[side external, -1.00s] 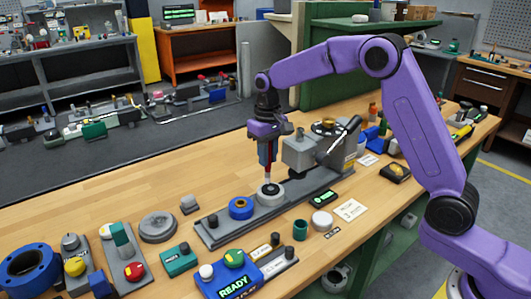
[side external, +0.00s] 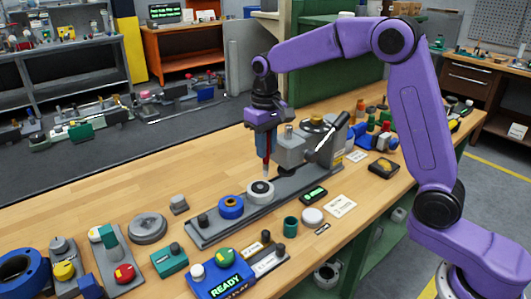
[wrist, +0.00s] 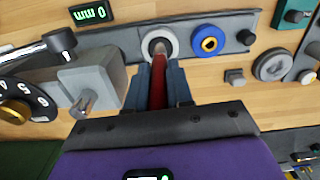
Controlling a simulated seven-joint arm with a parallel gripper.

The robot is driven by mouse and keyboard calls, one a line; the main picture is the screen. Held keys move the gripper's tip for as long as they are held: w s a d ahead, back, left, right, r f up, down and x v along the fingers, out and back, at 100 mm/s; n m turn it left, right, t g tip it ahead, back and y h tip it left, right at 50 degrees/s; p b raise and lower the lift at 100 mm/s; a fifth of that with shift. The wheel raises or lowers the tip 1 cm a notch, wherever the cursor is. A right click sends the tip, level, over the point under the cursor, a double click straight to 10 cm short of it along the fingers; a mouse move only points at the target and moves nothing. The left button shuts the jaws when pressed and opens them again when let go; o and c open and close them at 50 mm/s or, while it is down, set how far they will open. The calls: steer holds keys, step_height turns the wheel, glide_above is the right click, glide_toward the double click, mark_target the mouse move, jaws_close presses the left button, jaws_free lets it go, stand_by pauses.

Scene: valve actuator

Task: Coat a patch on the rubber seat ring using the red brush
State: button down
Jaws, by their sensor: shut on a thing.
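The seat ring (side external: 260,191) is a pale grey ring with a dark centre, lying on a long grey base plate. In the wrist view the ring (wrist: 174,42) is just beyond the brush tip. My gripper (side external: 266,150) points down and is shut on the red brush (wrist: 158,85), whose handle stands upright between the fingers. Any coating on the ring is too small to tell.
A blue ring (side external: 231,206) sits beside the seat ring on the base plate (side external: 213,230). A grey block with a dark lever (side external: 330,135) stands close to the right of the gripper. A green cup (side external: 291,227) and white disc (side external: 312,216) are in front. Bare wood lies behind the plate.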

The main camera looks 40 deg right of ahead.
steer(key=shift+r, duration=1.25)
steer(key=shift+d, duration=0.15)
